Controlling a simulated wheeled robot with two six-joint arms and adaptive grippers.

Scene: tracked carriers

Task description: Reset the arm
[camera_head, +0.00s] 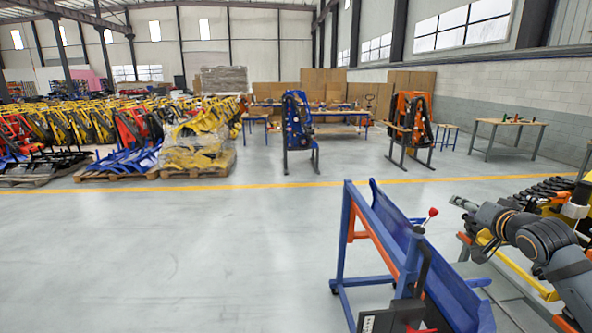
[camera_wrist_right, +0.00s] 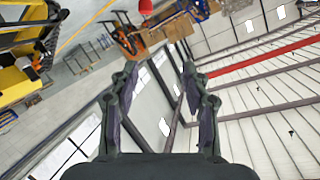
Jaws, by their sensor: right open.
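My right arm (camera_head: 535,235) comes in from the right edge in the head view, dark grey and reaching left. Its right gripper (camera_head: 462,204) is at the arm's far end, raised near a blue metal stand. In the right wrist view the right gripper (camera_wrist_right: 160,72) shows two dark fingers spread apart with nothing between them. The wrist view is tilted, with ceiling beams and windows behind the fingers. My left gripper is in neither view.
The blue stand (camera_head: 383,232) with a red-knobbed lever (camera_head: 432,213) is left of the right arm. Yellow and black machinery (camera_head: 545,192) lies beside and behind the arm. Open grey floor (camera_head: 170,260) spreads left. Pallets of machine parts (camera_head: 195,150) stand farther back.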

